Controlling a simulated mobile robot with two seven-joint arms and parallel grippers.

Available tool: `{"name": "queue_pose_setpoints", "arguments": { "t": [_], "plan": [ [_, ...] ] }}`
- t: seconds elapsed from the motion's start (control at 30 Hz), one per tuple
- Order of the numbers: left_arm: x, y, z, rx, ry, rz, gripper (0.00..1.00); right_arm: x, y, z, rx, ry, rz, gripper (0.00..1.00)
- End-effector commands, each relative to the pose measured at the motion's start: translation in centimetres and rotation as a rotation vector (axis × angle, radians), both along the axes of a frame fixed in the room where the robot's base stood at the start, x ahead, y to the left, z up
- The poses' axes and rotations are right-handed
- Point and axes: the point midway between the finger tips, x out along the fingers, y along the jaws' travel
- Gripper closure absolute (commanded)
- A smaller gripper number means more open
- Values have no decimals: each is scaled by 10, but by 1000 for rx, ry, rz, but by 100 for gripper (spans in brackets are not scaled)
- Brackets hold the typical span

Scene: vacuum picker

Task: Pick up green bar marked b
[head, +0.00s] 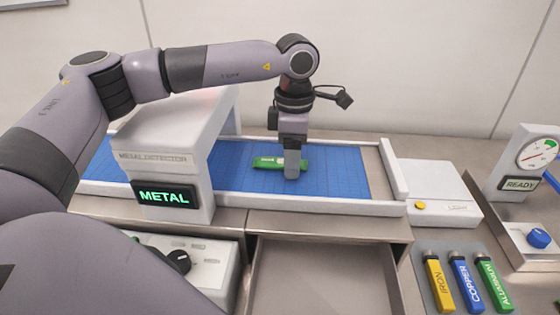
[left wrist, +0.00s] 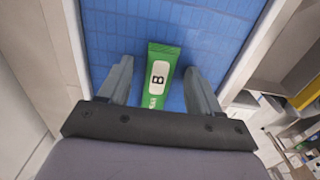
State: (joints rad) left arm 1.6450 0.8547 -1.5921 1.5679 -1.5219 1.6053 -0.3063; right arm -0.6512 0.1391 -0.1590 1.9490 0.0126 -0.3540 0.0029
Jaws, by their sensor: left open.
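The green bar marked B (head: 268,162) lies flat on the blue conveyor belt, to the right of the metal detector. My left gripper (head: 291,176) is down over the bar's right part in the head view. In the left wrist view the green bar (left wrist: 159,77), with a black B on a white label, lies between the two open fingers of my left gripper (left wrist: 160,88). There is a gap of blue belt on both sides of the bar. The bar's near end is hidden by the gripper's body. My right gripper is not in view.
The metal detector (head: 168,150) with a lit METAL sign spans the blue belt (head: 340,180). Low white rails edge the belt. An open drawer (head: 315,280) is below. Iron, copper and aluminum bars (head: 467,283) lie on a grey mat at right, below a gauge reading READY (head: 530,157).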

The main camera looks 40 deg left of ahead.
Motion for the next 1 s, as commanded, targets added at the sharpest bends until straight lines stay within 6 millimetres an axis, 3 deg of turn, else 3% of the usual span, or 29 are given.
{"name": "queue_pose_setpoints", "arguments": {
  "t": [0.07, 0.27, 0.73, 0.87, 1.0],
  "plan": [
    [0, 0, 0, 0, 0, 0, 36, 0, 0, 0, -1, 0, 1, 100],
    [0, 0, 0, 0, 0, 0, 96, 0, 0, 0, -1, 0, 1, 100],
    [1, 0, 11, -1, -3, 0, 100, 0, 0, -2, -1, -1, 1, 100],
    [1, 0, 29, -1, -4, 0, 100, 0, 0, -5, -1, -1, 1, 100],
    [1, -1, 63, -2, -7, -2, 100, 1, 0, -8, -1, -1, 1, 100]
  ]
}}
